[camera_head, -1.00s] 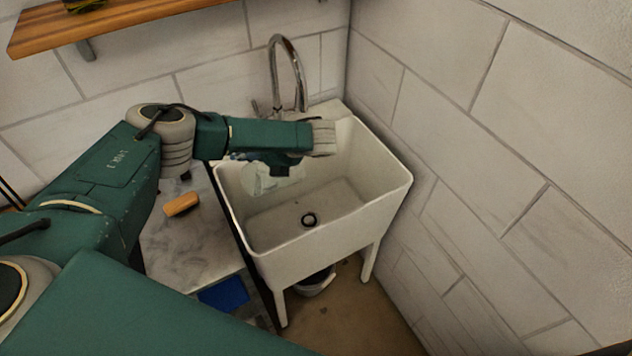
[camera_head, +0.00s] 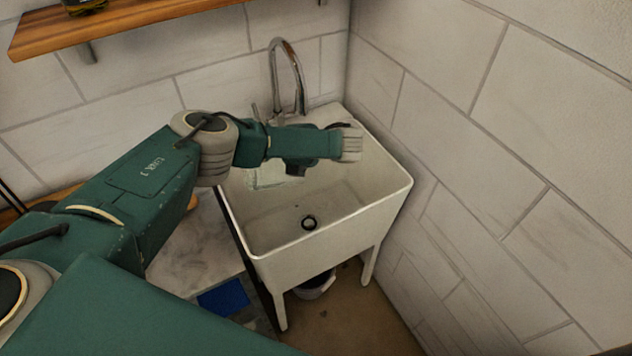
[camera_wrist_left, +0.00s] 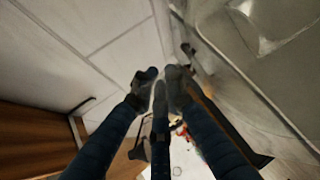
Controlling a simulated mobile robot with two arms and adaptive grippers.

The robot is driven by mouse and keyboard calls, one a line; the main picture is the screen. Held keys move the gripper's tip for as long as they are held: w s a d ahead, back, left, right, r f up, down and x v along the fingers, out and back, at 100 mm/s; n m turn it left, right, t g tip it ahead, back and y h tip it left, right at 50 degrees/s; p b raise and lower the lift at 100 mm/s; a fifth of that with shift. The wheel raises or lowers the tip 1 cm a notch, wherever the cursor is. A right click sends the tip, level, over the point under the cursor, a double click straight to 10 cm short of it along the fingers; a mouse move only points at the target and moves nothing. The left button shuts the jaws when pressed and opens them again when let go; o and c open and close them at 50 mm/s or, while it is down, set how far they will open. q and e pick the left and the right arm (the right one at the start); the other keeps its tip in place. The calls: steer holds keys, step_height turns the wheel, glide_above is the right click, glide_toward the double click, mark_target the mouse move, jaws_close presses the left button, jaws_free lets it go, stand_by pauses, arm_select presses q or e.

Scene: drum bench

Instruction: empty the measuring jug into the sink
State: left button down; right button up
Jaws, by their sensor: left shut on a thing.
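The measuring jug (camera_head: 265,178) is a clear, faint shape inside the back left of the white sink (camera_head: 345,222), below and left of my left wrist. Its tilt and contents cannot be made out. My left arm reaches over the sink, and its gripper is mostly hidden behind the wrist in the head view. In the left wrist view the dark fingertips of my left gripper (camera_wrist_left: 160,76) are close together, shut on the jug; the grasped part is hard to make out. The sink's drain (camera_head: 309,222) is uncovered. My right gripper is out of view.
A chrome tap (camera_head: 288,75) stands at the back of the sink. Tiled walls close in behind and to the right. A wooden shelf (camera_head: 150,27) is above left. A marble counter (camera_head: 195,250) adjoins the sink's left side. A blue item (camera_head: 224,297) lies lower down.

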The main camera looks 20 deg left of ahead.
arm_select(q)
steer(key=shift+w+d+r+y, duration=0.2)
steer(key=shift+d+r, duration=0.05)
steer(key=shift+d, duration=0.15)
steer(key=shift+w+d+r+y, duration=0.15)
steer(key=shift+d+r+y, duration=0.05)
steer(key=shift+d, duration=0.2)
steer(key=shift+w+d+r+y+b, duration=0.15)
steer(key=shift+w+d+r+y, duration=0.1)
steer(key=shift+d, duration=0.2)
steer(key=shift+w+d+r+y+b, duration=0.15)
steer(key=shift+d+r, duration=0.1)
steer(key=shift+d, duration=0.2)
steer(key=shift+w+d+r+m, duration=0.1)
steer(key=shift+d+r+m, duration=0.1)
steer(key=shift+m, duration=0.1)
steer(key=shift+w+d+r+y, duration=0.1)
steer(key=shift+d+r+y, duration=0.05)
steer(key=shift+d+y, duration=0.15)
steer(key=shift+w+d+r+y+b, duration=0.2)
steer(key=shift+d+r+y+b, duration=0.15)
steer(key=shift+b, duration=0.4)
